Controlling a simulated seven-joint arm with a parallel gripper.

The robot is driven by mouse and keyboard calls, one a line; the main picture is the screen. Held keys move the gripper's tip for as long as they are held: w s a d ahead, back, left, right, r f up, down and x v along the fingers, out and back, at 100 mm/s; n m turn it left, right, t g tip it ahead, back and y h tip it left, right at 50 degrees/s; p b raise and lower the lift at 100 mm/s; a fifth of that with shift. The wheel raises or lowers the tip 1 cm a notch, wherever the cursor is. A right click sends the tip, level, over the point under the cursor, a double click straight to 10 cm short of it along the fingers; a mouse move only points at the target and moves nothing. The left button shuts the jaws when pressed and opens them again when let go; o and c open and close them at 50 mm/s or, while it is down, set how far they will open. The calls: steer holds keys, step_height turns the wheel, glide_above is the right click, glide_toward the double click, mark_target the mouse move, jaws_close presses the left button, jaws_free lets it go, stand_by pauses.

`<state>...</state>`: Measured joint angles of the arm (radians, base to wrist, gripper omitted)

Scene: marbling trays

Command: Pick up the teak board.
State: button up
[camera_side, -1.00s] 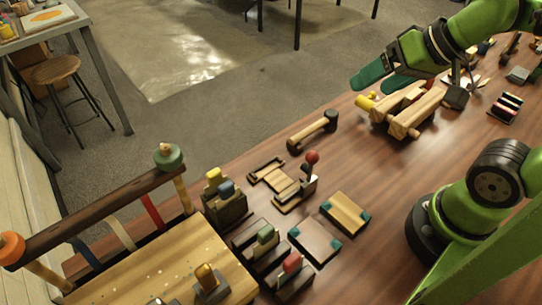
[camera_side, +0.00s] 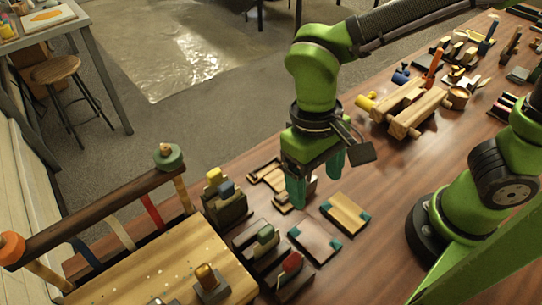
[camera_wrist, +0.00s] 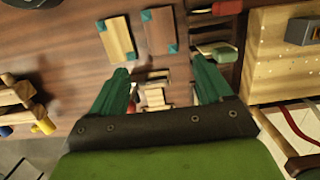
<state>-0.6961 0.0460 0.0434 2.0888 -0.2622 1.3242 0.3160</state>
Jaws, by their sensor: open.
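Two flat boards with teal corners lie side by side on the table. One is a golden-tan striped board (camera_side: 345,213), which also shows in the wrist view (camera_wrist: 117,40). The other is a pinkish-brown board (camera_side: 315,243), also in the wrist view (camera_wrist: 159,32). The striped one looks more like teak, but I cannot tell for sure. My gripper (camera_side: 317,187) has teal fingers, points down and is open and empty. It is beyond the boards in the side view, above a small slatted wooden piece (camera_wrist: 154,96). In the wrist view, both boards lie ahead of the fingertips (camera_wrist: 160,66).
Dark blocks with coloured handles (camera_side: 265,240) stand left of the boards. A pale tray (camera_side: 160,262) with a dark rail (camera_side: 100,215) is at lower left. Light wooden beams (camera_side: 415,110) lie at the back right.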

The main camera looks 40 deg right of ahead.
mark_target(315, 238)
steer(key=f, duration=0.5)
steer(key=s+f, duration=0.1)
steer(key=f, duration=0.4)
steer(key=s+f, duration=0.1)
steer(key=f, duration=0.4)
steer(key=shift+s, duration=0.1)
steer(key=c, duration=0.8)
